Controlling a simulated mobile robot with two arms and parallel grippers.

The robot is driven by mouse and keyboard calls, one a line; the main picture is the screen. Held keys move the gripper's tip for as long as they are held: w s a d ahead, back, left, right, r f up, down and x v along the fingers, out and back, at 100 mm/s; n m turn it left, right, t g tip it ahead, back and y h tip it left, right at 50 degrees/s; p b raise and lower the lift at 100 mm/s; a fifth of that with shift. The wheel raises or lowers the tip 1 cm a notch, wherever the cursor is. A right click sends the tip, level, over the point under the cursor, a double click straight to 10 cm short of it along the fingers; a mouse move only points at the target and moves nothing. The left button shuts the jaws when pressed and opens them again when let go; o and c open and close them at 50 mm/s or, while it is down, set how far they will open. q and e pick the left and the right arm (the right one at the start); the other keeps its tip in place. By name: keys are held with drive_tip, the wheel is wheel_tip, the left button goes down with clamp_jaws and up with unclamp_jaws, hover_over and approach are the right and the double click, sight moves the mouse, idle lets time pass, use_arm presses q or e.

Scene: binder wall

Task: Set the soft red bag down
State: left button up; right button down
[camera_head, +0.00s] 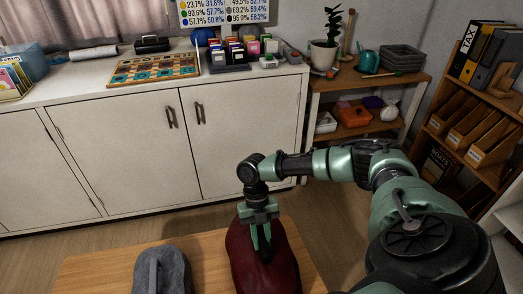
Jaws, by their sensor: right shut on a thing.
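The soft red bag (287,262) is dark red and shows at the bottom middle, over the wooden table (100,272). My right gripper (263,252) comes down from above and is shut on the top of the bag. The bag's lower part is cut off by the frame's edge, so I cannot tell whether it touches the table. My left gripper is not in view.
A grey object with a handle (162,272) stands on the table left of the bag. A white cabinet (100,150) lies beyond the floor. A shelf with binders (490,55) stands at the right. Bare table shows between the grey object and the bag.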

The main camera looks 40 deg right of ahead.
drive_tip(key=shift+f, duration=0.1)
drive_tip(key=c, duration=1.2)
unclamp_jaws()
drive_tip(key=shift+c, duration=0.2)
drive_tip(key=b+v, duration=0.1)
drive_tip(key=v, duration=1.1)
drive_tip(key=shift+b, duration=0.4)
drive_tip(key=shift+a, duration=0.1)
